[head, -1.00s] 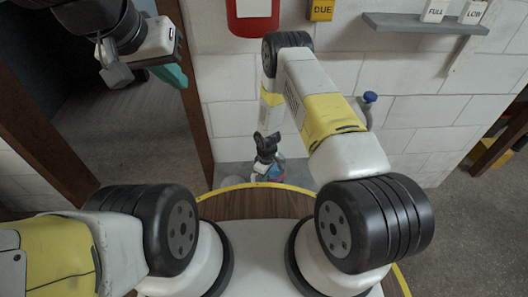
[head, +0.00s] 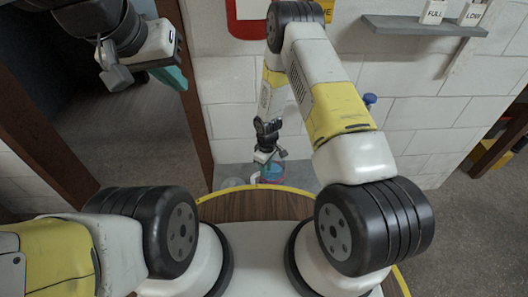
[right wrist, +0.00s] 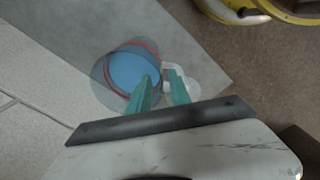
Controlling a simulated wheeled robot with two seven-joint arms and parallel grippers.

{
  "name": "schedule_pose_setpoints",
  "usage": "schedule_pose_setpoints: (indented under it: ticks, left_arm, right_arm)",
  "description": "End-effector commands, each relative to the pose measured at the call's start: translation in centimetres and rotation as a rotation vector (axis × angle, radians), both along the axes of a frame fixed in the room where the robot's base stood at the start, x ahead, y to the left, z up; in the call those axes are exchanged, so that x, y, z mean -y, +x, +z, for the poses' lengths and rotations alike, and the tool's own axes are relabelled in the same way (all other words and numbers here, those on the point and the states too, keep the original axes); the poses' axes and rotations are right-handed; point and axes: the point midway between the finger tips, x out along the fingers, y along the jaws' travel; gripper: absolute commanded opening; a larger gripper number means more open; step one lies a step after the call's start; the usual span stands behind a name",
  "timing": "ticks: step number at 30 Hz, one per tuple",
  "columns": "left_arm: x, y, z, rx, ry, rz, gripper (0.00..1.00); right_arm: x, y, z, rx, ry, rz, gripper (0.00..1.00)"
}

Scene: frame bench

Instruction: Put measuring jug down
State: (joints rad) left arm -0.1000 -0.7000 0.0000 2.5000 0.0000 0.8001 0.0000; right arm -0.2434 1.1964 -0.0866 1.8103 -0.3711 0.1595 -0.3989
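The measuring jug (right wrist: 133,76) is clear, with a red band near its rim and blue inside. In the right wrist view it is seen from above, over a grey surface (right wrist: 190,35). In the head view the jug (head: 273,170) is small and partly hidden by my right gripper (head: 268,153). In the right wrist view the right gripper's teal fingers (right wrist: 161,82) stand apart at the jug's right side, near a pale handle (right wrist: 167,77). I cannot tell whether they touch it. My left gripper (head: 170,77) is raised at upper left; only part of its teal fingers shows.
A white block wall rises behind. A grey shelf (head: 420,27) with FULL and LOW blocks is at upper right. A yellow-edged wooden top (head: 255,205) lies in front.

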Motion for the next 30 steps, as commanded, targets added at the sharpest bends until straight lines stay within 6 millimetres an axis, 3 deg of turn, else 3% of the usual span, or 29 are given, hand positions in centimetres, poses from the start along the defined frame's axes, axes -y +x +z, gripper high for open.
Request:
schedule_pose_setpoints:
  ticks: [3, 11, 14, 18, 22, 26, 30]
  left_arm:
    - [0.0, 0.0, 0.0, 0.000, 0.000, 0.000, 0.00]
    - [0.0, 0.0, 0.0, 0.000, 0.000, 0.000, 0.00]
    - [0.0, 0.0, 0.0, 0.000, 0.000, 0.000, 0.00]
    - [0.0, 0.0, 0.0, 0.000, 0.000, 0.000, 0.00]
    - [0.0, 0.0, 0.0, 0.000, 0.000, 0.000, 0.00]
    - [0.0, 0.0, 0.0, 0.000, 0.000, 0.000, 0.00]
    - [0.0, 0.0, 0.0, 0.000, 0.000, 0.000, 0.00]
  right_arm:
    - [0.0, 0.0, 2.3, 0.002, 0.001, 0.000, 0.24]
    - [0.2, 0.2, 5.3, 0.006, 0.003, -0.009, 0.24]
    - [0.6, 1.2, 8.4, 0.029, 0.008, -0.049, 0.24]
    - [1.9, 2.6, 16.3, 0.085, 0.030, -0.158, 0.24]
    - [3.7, 2.4, 24.6, 0.137, 0.060, -0.279, 0.24]
    - [5.4, 0.9, 32.0, 0.184, 0.101, -0.394, 0.24]
    - [7.1, -2.2, 39.1, 0.233, 0.152, -0.510, 0.24]
